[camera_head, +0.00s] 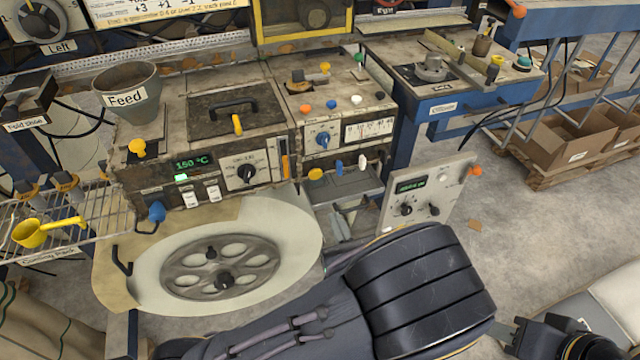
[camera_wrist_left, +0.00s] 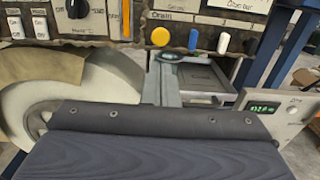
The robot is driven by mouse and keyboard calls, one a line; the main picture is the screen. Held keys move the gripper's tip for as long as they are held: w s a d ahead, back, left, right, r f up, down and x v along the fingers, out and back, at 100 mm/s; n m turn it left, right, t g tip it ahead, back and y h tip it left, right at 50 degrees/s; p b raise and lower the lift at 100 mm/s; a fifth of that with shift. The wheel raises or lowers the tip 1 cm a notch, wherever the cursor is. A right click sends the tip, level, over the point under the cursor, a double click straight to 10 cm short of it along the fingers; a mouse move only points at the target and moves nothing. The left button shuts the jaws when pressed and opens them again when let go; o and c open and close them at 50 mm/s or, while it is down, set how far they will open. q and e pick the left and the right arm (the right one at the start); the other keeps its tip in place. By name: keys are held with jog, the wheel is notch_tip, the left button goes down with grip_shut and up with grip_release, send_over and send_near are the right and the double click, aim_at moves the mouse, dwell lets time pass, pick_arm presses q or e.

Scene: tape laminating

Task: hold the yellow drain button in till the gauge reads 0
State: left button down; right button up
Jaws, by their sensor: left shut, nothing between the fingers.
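The yellow drain button (camera_head: 315,174) sits at the left of a row of yellow, blue and white buttons on the machine's front edge. It also shows in the left wrist view (camera_wrist_left: 160,36), under a "Drain" label. My left gripper (camera_wrist_left: 168,60) is shut and empty, just below the yellow button in that view; I cannot tell whether it touches. My left forearm covers much of the lower head view. A printed number scale (camera_head: 368,129) is above the buttons; its reading is too small to tell. My right gripper (camera_head: 508,332) is partly visible at lower right, its opening unclear.
A white panel with a green display (camera_head: 412,186) stands right of the buttons. A large pale roll (camera_head: 300,235) is at the left, below a 150 °C display (camera_head: 194,162). A yellow ladle (camera_head: 32,232) lies on the rack.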

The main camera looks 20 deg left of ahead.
aim_at(315, 175)
pick_arm(q)
jog(key=p+x, duration=0.2)
jog(key=x, duration=0.9)
jog(key=shift+w+a, duration=0.1)
jog(key=shift+w, duration=0.05)
jog(key=shift+w+a, duration=0.1)
jog(key=shift+w+a+b, duration=0.3)
jog(key=shift+w+a, duration=0.1)
jog(key=shift+w, duration=0.2)
jog(key=shift+r, duration=0.2)
dwell(1.4)
